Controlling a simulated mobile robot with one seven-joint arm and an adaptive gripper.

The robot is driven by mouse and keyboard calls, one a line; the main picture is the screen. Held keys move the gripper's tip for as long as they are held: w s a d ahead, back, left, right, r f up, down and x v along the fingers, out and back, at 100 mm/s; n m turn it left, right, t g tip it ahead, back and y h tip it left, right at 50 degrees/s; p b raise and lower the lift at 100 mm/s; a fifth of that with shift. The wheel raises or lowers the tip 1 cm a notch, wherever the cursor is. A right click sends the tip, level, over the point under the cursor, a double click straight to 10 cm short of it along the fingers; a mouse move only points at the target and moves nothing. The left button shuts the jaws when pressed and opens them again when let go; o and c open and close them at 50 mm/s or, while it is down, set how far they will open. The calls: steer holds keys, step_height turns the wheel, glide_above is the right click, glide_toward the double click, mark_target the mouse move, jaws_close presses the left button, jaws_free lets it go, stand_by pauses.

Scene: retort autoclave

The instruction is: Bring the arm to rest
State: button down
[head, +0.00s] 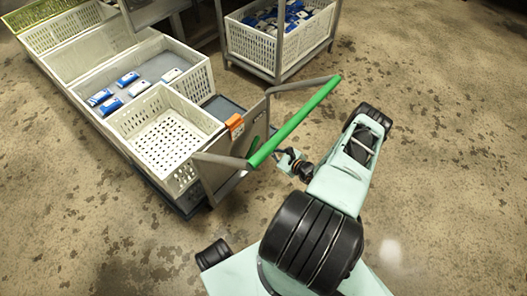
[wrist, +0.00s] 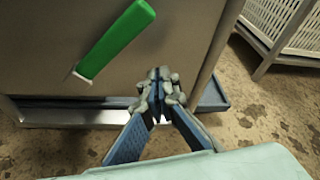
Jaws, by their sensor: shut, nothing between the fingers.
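My gripper (wrist: 160,76) is shut and empty, with its fingertips together in the middle of the wrist view. In the head view my gripper (head: 281,155) is small and partly hidden, just to the right of the green handle bar (head: 296,121) of a cart. My pale mint arm is bent, rising from my base at the lower right. The wrist view shows the cart's grey end panel (wrist: 50,60) beyond the fingers, with a green bar (wrist: 117,40) up and to the left. I see no clear contact between gripper and cart.
The cart carries an empty white perforated crate (head: 205,121) and another crate with several blue-and-white packs (head: 128,79). An orange item (head: 235,122) sits on its end panel. A rack (head: 278,72) holds a filled crate behind. Bare floor (head: 460,120) lies to the right.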

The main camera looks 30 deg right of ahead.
steer(key=a+f+p+v, duration=0.1)
steer(key=p+v, duration=0.2)
steer(key=v, duration=0.7)
steer(key=shift+s, duration=0.25)
